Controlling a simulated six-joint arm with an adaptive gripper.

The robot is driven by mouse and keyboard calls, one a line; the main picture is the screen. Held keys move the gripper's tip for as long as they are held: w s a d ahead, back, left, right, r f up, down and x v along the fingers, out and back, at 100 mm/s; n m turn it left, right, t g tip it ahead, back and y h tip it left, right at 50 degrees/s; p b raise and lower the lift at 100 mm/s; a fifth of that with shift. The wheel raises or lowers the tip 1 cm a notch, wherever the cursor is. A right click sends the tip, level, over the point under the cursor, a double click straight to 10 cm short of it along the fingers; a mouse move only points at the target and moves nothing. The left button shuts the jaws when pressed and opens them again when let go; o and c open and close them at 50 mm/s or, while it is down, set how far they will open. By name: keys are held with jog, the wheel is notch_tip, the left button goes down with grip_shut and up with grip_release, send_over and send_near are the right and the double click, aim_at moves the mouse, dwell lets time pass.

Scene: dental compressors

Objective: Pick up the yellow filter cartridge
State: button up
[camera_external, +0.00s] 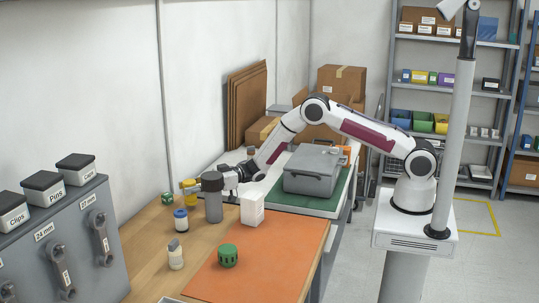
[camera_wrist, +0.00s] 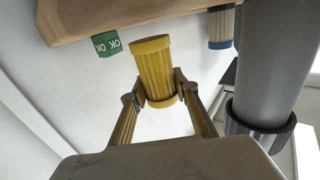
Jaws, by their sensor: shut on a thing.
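The yellow filter cartridge (camera_wrist: 152,68) has a ribbed body and smooth end rims. In the wrist view, my gripper (camera_wrist: 156,90) is shut on it, with one finger on each side near its closer end. In the external view, the cartridge (camera_external: 188,186) shows at the tip of my gripper (camera_external: 194,190), near the left wall. I cannot tell whether the cartridge touches the surface below.
The grey cylinder (camera_external: 213,206) stands close to my gripper. A blue-capped filter (camera_external: 180,222) and a green "OK" piece (camera_external: 167,198) stand nearby on the wooden top. A white box (camera_external: 252,208) and an orange mat (camera_external: 265,262) are to the right.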

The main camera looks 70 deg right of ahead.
notch_tip(320, 180, up, 8)
jog(key=shift+r, duration=0.1)
dwell(0.4)
dwell(0.5)
